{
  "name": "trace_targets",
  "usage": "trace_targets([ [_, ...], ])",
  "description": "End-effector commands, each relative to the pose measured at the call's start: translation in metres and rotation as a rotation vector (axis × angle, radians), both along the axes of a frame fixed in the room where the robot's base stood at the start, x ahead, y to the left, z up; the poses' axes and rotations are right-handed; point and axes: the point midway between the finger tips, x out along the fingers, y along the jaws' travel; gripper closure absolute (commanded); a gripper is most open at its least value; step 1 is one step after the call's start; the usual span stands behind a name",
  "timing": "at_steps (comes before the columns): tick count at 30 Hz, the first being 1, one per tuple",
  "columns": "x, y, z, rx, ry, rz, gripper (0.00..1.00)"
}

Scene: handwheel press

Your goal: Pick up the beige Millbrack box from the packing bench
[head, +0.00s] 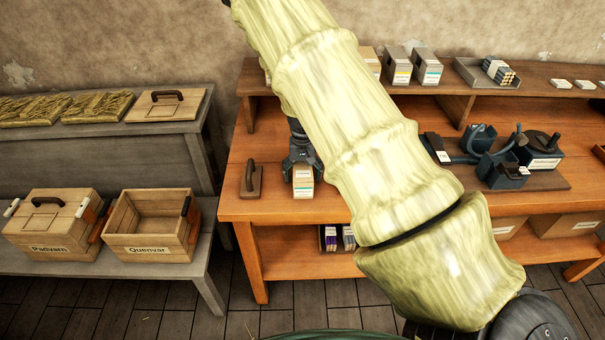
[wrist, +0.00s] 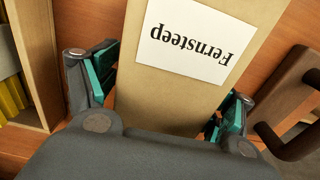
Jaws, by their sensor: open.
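A beige-tan box (wrist: 135,95) with a white label reading "Fernsteep" fills the middle of the wrist view. In the head view the box (head: 303,190) stands on the orange-brown packing bench (head: 275,210), near its front left, its label too small to read there. My gripper (wrist: 165,98) is open, with one teal-padded finger on each side of this box. In the head view my gripper (head: 302,160) is right above and behind the box. No label reading "Millbrack" is legible in either view.
A brown block with a handle (head: 251,181) stands just left of the box. Several small labelled boxes (head: 427,68) stand on the raised back shelf. A dark handwheel press (head: 500,160) is at right. Wooden crates (head: 150,226) sit on the left bench. My arm hides the bench's middle.

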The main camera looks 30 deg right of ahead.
Motion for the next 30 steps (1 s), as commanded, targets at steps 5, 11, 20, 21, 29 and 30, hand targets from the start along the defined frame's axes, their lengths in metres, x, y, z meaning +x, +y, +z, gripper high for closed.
trace_targets([
  [5,0.0,0.0,0.0,0.0,0.0,0.0,0.18],
  [11,0.0,0.0,0.0,0.0,0.0,0.0,0.49],
  [20,0.0,0.0,0.0,-0.001,-0.001,-0.001,0.69],
  [21,0.001,0.0,0.001,-0.001,-0.001,-0.001,0.69],
  [29,0.002,0.0,0.012,0.0,-0.004,-0.001,0.69],
  [30,0.002,0.0,0.016,0.0,-0.004,-0.001,0.69],
])
